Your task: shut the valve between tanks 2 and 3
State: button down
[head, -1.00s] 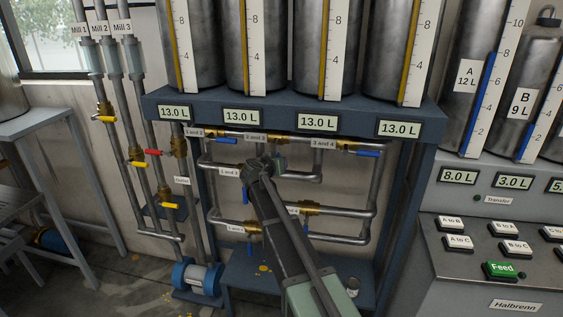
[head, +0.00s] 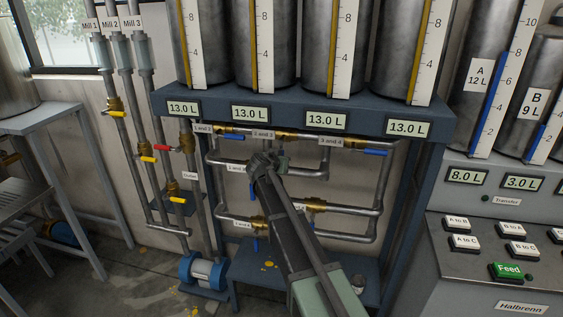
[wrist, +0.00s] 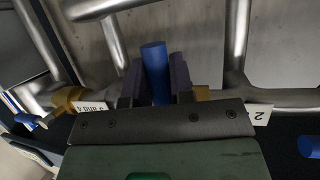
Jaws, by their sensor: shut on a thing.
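The valve labelled "2 and 3" (head: 285,134) is brass and sits on the upper pipe under the tanks, right of its label (head: 263,134). My gripper (head: 270,158) is just below it in the head view, where it hides the handle. In the wrist view my gripper (wrist: 155,62) is shut on a blue lever handle (wrist: 155,74), one jaw on each side. That handle stands across the pipe line. Neighbouring upside-down labels, one reading "3 and 4" (wrist: 90,107) and one partly cut off (wrist: 262,114), flank it. The valve body is mostly hidden there.
The blue handles of valves "1 and 2" (head: 226,139) and "3 and 4" (head: 375,152) lie along the upper pipe. Lower pipes and valves, such as "1 and 3" (head: 236,168), are close below. The mill pipes (head: 133,130) stand left, the control panel (head: 500,245) right.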

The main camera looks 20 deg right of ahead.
jog(key=c, duration=1)
grip_release()
jog(key=p+v, duration=0.4)
jog(key=v, duration=0.7)
jog(key=s+a+f+n+g+y, duration=0.2)
jog(key=s+f+n+g+y, duration=0.1)
jog(key=s, duration=0.7)
jog(key=s+a+f+n+g+y, duration=0.2)
jog(key=s+f+n+g+y, duration=0.1)
jog(key=s, duration=0.7)
jog(key=s+a+f+n+g+y, duration=0.2)
jog(key=s+f+g+y, duration=0.1)
jog(key=s, duration=0.7)
jog(key=shift+s+f+n+g, duration=0.35)
jog(key=shift+f+n+g, duration=0.05)
jog(key=shift+f, duration=0.45)
